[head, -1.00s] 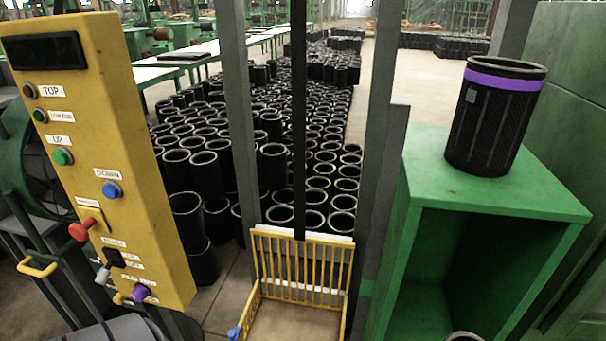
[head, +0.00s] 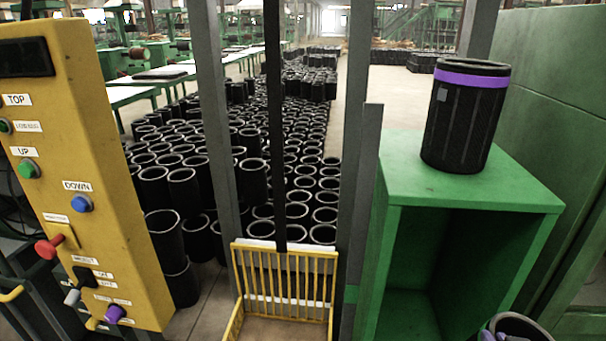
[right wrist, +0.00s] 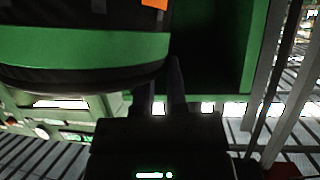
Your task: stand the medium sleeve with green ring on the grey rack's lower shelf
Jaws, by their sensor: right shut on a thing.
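The black sleeve with the green ring (right wrist: 85,48) fills the upper left of the right wrist view, with an orange tag near its top. My right gripper (right wrist: 162,85) is shut on this sleeve, its fingers at the sleeve's lower edge. In the head view only a dark open rim (head: 522,326) shows at the lower right, in front of the green cabinet, with a small part of my right gripper (head: 487,335) beside it. The sleeve's ring is hidden there. I cannot make out the grey rack with certainty. My left gripper is not in view.
A green open-fronted cabinet (head: 470,195) stands at the right, with a purple-ringed black sleeve (head: 466,120) upright on top. A yellow control panel (head: 85,190) is at the left. A yellow cage (head: 285,285) stands between grey posts. Many black sleeves (head: 255,180) fill the floor behind.

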